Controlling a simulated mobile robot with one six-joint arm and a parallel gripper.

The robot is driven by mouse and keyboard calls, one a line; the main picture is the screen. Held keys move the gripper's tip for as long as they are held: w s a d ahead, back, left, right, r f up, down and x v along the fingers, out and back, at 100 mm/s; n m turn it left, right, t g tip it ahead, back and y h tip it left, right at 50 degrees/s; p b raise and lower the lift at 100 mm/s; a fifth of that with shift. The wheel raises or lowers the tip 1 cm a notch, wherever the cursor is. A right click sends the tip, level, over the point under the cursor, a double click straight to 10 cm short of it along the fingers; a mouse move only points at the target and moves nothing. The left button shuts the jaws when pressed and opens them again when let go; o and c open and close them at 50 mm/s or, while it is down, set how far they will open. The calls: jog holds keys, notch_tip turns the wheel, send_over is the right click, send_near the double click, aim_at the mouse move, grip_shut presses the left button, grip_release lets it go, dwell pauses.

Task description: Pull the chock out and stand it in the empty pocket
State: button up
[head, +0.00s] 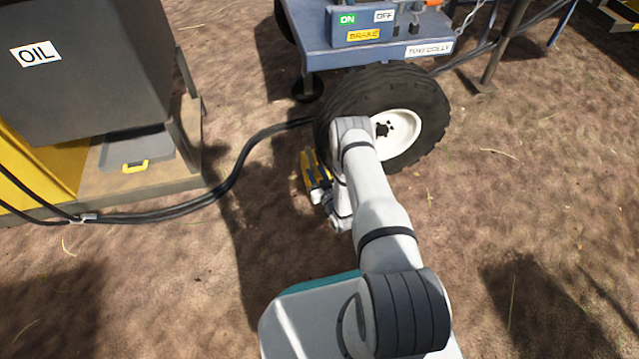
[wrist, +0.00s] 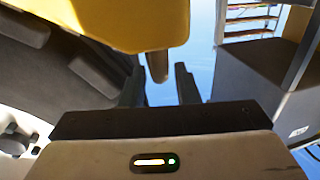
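The yellow chock (head: 308,170) stands on the ground against the left side of the dolly's wheel (head: 425,120). My arm partly hides it in the head view. My gripper (head: 322,192) is low beside the chock, left of the wheel hub. In the wrist view the chock's yellow body (wrist: 120,22) fills the upper left, very close. A brownish post (wrist: 158,66) below it shows between my two dark fingers (wrist: 162,88). A bright gap shows between the post and the right finger, so the gripper looks open. I cannot make out an empty pocket.
The blue tow dolly (head: 365,55) stands above the wheel. A dark hose (head: 235,180) runs along the ground from the left to the wheel. A grey oil unit (head: 85,75) with a tray (head: 125,150) stands at left. Bare ground is clear at right.

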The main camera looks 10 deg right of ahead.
aim_at(314, 170)
jog(key=shift+w+a+b, duration=0.15)
jog(key=shift+w+b, duration=0.1)
jog(key=shift+w, duration=0.5)
jog(key=shift+w+a+b, duration=0.15)
jog(key=shift+w+b, duration=0.05)
jog(key=shift+w, duration=0.55)
grip_shut()
dwell(0.4)
